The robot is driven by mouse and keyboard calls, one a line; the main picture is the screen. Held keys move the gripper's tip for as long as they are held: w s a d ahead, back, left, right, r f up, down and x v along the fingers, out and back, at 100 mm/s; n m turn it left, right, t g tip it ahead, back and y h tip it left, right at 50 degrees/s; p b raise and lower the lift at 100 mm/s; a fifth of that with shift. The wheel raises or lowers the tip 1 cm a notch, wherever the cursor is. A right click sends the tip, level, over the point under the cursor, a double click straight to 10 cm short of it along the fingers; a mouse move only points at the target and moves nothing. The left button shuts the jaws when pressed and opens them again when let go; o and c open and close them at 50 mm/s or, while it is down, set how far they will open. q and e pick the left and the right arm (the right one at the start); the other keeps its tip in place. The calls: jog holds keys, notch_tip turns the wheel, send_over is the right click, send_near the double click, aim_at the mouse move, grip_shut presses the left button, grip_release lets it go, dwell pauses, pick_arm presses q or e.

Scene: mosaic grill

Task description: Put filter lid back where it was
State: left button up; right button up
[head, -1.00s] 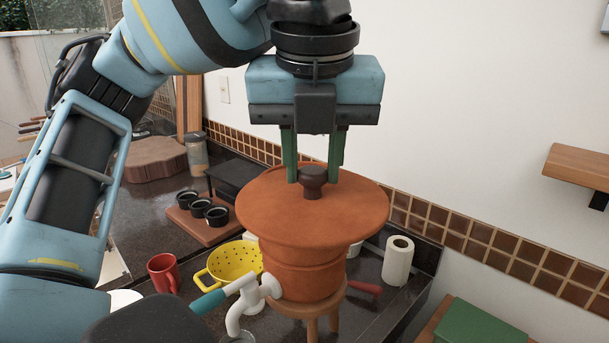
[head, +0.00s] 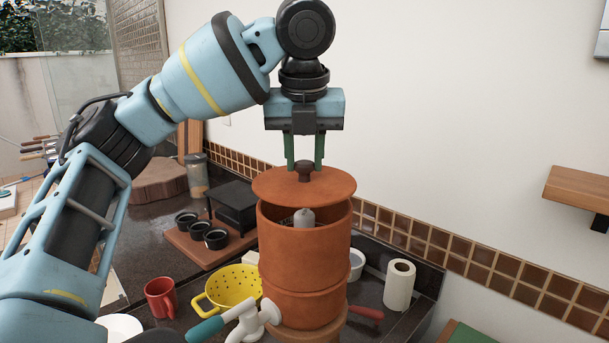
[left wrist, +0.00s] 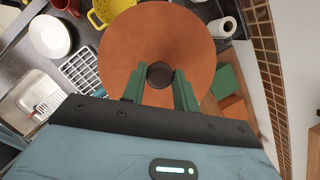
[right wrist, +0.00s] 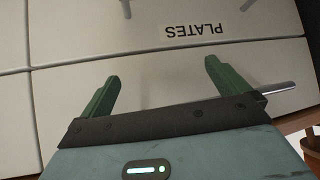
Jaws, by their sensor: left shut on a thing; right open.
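The filter lid (head: 275,187) is a round terracotta disc with a dark brown knob. My left gripper (head: 304,166) is shut on this knob and holds the lid roughly level above the clay filter (head: 290,250). The filter's mouth shows open below the lid's near edge, with a pale filter candle (head: 304,219) inside. In the left wrist view the lid (left wrist: 125,55) hides the filter, and the left fingers (left wrist: 160,88) flank the knob. My right gripper (right wrist: 160,82) is open and empty, facing white fronts with a "PLATES" label (right wrist: 194,30).
The filter stands on a wooden stool, its white tap (head: 255,318) at the front. A yellow colander (head: 232,286), red mug (head: 160,297) and paper roll (head: 399,285) are nearby. A tiled wall runs behind, and a wooden shelf (head: 580,186) juts out at right.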

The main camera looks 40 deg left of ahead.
aim_at(304, 164)
pick_arm(q)
jog(key=shift+f, duration=1.7)
jog(key=shift+f, duration=0.15)
jog(key=o, duration=1.1)
jog(key=shift+c, duration=0.2)
jog(key=v, duration=1.2)
